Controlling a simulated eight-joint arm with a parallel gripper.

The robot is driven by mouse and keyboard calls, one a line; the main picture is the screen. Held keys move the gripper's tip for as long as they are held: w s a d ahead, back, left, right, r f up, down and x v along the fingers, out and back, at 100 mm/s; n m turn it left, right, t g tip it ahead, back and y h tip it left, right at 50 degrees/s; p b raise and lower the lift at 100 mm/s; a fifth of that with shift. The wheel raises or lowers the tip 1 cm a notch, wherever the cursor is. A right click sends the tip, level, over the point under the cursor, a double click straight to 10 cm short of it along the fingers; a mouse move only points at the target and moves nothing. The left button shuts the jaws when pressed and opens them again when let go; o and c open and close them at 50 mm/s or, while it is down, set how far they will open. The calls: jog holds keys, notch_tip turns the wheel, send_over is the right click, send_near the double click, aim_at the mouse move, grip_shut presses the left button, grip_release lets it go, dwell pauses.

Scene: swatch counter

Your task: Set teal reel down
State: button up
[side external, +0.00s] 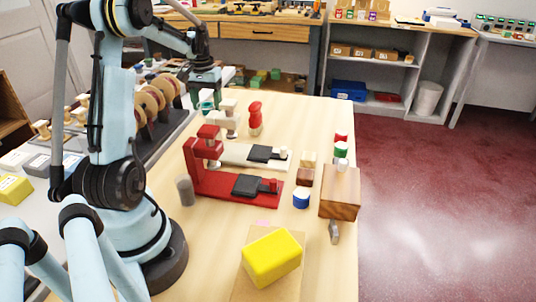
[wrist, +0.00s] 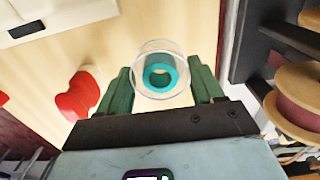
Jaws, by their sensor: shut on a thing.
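The teal reel (wrist: 172,73), a teal ring with clear round flanges, sits between the green fingers of my gripper (wrist: 161,84) in the wrist view. The fingers are shut on it from both sides. In the side external view, my gripper (side external: 206,92) points down over the far left part of the wooden counter (side external: 300,115). The teal reel (side external: 206,106) shows small and partly hidden under it. I cannot tell whether the reel touches the counter.
A red-handled tool (side external: 255,119) stands right of my gripper, and a cream clamp stand (side external: 229,122) is nearer. Large spools (side external: 150,103) stand on a dark rack to the left. A red clamp stand (side external: 208,165) and yellow block (side external: 272,256) are nearer the camera.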

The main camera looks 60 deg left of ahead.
jog(key=shift+f, duration=3.3)
jog(key=shift+f, duration=0.1)
jog(key=o, duration=1)
notch_tip(320, 180, up, 12)
jog(key=shift+r, duration=0.15)
